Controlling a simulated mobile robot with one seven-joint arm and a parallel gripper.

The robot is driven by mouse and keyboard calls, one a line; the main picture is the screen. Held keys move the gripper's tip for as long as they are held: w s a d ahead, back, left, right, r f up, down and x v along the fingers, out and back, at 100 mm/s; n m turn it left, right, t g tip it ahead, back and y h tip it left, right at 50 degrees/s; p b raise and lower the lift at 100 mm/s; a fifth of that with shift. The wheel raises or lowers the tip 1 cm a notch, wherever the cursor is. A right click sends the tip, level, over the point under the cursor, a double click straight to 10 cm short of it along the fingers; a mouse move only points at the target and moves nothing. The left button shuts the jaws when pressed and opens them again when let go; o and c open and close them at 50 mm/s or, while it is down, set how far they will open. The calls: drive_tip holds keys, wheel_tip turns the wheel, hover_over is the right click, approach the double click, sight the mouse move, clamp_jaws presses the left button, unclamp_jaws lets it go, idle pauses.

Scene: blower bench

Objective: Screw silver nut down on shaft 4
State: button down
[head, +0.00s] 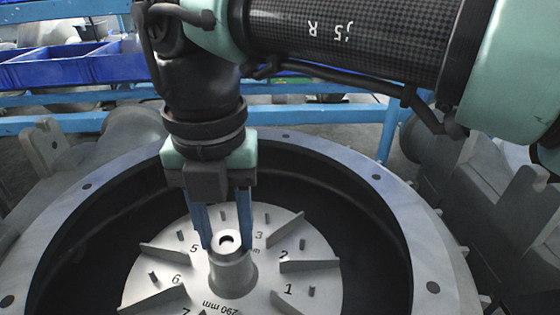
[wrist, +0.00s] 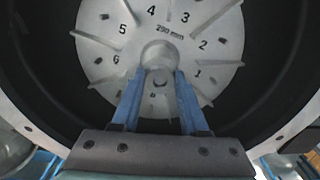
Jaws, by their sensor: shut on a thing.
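My gripper (head: 226,246) points down over the disc's centre, its two blue fingers closed around a silver ring with a dark hole, which I take for the silver nut (head: 228,238). In the wrist view the nut (wrist: 160,76) sits between the fingertips. The tapered hub (head: 232,275) is just below; I cannot tell if the nut touches it. The numbered disc (head: 205,263) bears short studs. The stud seen between the fingers, behind the nut, looks like shaft 4 (head: 222,215). Its label is hidden in the head view; the 4 (wrist: 152,10) shows in the wrist view.
Upright vanes (head: 310,266) stand around the disc between the studs. A wide grey housing rim (head: 385,215) with bolt holes encloses the disc, with a dark gap between. Blue bins (head: 60,68) and a blue frame stand behind.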

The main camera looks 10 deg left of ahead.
drive_tip(key=m, duration=0.1)
drive_tip(key=m+b, duration=0.1)
drive_tip(key=m, duration=0.2)
drive_tip(key=shift+w+d+f+b, duration=0.15)
drive_tip(key=shift+w+d+b, duration=0.1)
drive_tip(key=shift+d+b, duration=0.1)
drive_tip(key=m, duration=0.1)
drive_tip(key=m+b, duration=0.1)
drive_tip(key=m, duration=0.1)
drive_tip(key=d+m, duration=0.1)
drive_tip(key=shift+s+m+b, duration=0.3)
drive_tip(key=shift+s+b, duration=0.05)
drive_tip(key=shift+b, duration=0.05)
drive_tip(key=shift+s+m, duration=0.15)
drive_tip(key=shift+m, duration=1.05)
drive_tip(key=m, duration=0.5)
drive_tip(key=shift+s+d, duration=0.1)
drive_tip(key=m, duration=0.5)
drive_tip(key=shift+s, duration=0.2)
drive_tip(key=c, duration=0.7)
unclamp_jaws()
drive_tip(key=shift+s, duration=0.1)
